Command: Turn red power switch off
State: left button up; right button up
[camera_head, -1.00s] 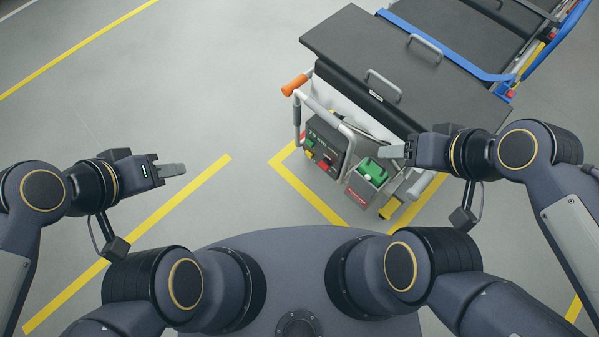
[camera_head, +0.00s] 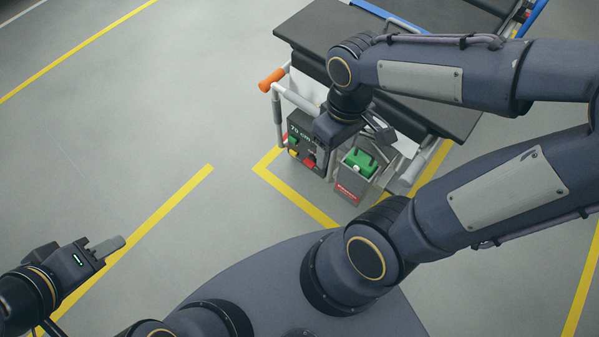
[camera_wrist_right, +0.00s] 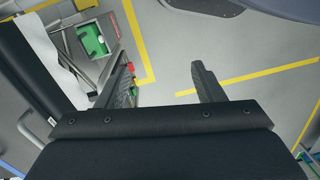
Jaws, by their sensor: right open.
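The red power switch (camera_head: 309,162) is on the front of a dark control box (camera_head: 300,147) at the lower left of the cart. A green button and a yellow one sit to its left. My right gripper (camera_head: 380,128) is above and to the right of the box, apart from the switch; the wrist partly covers the box. In the right wrist view its fingers (camera_wrist_right: 167,82) are open and empty, with a small red part (camera_wrist_right: 131,67) partly hidden by the left finger. My left gripper (camera_head: 108,246) is low at the left, away from the cart; its finger gap is unclear.
A grey bin with a green item (camera_head: 360,162) stands right of the box. An orange-ended handle (camera_head: 271,80) and grey rails stick out at the cart's left. The black cart top (camera_head: 310,30) is behind my right arm. The floor at the left is clear, with yellow lines.

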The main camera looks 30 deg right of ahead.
jog(key=w+d+f+n+g+h+b, duration=0.1)
jog(key=w+f+n+g+h+b, duration=0.2)
jog(key=f, duration=0.4)
jog(key=w+d+f+n+h+b, duration=0.1)
jog(key=f+h+b, duration=0.1)
jog(key=f+b, duration=0.45)
jog(key=n+t+h+b, duration=1)
jog(key=n+h+b, duration=0.2)
jog(key=n+b, duration=0.35)
send_near(307, 165)
jog(key=shift+t, duration=0.3)
jog(key=x, duration=0.4)
jog(key=b+x, duration=0.1)
jog(key=x, duration=0.3)
jog(key=shift+s+d+f, duration=0.1)
jog(key=shift+d+f, duration=0.1)
jog(key=shift+d, duration=0.15)
jog(key=c, duration=1)
